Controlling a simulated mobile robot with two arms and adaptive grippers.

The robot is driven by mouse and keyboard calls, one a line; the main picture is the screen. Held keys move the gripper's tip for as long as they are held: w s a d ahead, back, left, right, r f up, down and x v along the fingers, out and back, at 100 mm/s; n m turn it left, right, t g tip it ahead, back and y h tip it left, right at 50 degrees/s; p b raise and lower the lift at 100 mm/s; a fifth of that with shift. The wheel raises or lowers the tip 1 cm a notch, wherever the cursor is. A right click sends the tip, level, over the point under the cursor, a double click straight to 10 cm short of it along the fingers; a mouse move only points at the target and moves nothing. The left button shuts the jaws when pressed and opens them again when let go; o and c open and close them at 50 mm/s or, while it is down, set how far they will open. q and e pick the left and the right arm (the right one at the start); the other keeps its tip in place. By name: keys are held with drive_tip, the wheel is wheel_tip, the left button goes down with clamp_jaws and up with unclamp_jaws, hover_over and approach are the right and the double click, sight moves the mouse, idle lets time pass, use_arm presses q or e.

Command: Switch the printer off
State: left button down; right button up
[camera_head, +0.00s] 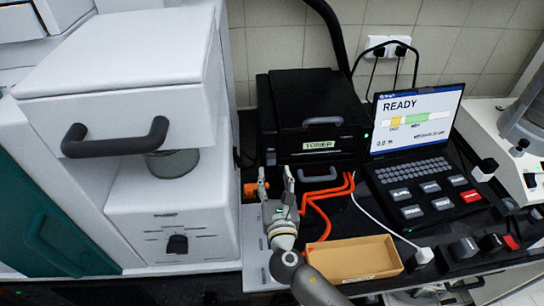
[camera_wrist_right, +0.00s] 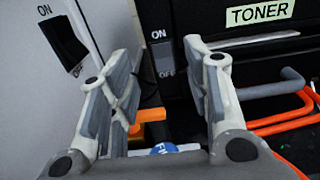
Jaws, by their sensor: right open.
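The black printer (camera_head: 318,100) stands against the tiled wall, with a TONER label on its front; its front also shows in the right wrist view (camera_wrist_right: 215,14). A grey switch (camera_wrist_right: 163,57) marked ON above and OFF below is on the printer's front, left of the label. I cannot tell which way it is set. My right gripper (camera_head: 276,176) is open and empty in front of the printer's lower left. In the right wrist view its fingers (camera_wrist_right: 158,55) stand apart, with the switch in the gap between them, farther back. My left gripper is not in view.
A white machine (camera_head: 135,60) with a dark handle stands close on the left; a black rocker switch (camera_wrist_right: 66,42) marked ON shows at left. Orange cables (camera_head: 322,205) hang by the printer. A laptop (camera_head: 415,120) reading READY and a cardboard tray (camera_head: 385,268) are at right.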

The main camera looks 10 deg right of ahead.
sight(271, 155)
drive_tip(key=w, duration=0.4)
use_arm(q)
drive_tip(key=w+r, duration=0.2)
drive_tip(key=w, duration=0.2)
use_arm(e)
drive_tip(key=w, duration=0.3)
drive_tip(key=shift+f+p, duration=0.1)
drive_tip(key=shift+p, duration=0.3)
drive_tip(key=shift+c, duration=2)
clamp_jaws()
drive_tip(key=shift+f+b, duration=0.15)
drive_tip(key=shift+b, duration=0.2)
drive_tip(key=t+b, duration=0.1)
drive_tip(key=b, duration=0.3)
drive_tip(key=shift+s+f, duration=0.1)
drive_tip(key=shift+f, duration=0.2)
drive_tip(key=shift+r+b, duration=0.1)
drive_tip(key=shift+b, duration=0.3)
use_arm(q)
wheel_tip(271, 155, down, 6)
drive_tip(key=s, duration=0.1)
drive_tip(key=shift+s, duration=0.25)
use_arm(e)
drive_tip(key=shift+r, duration=0.15)
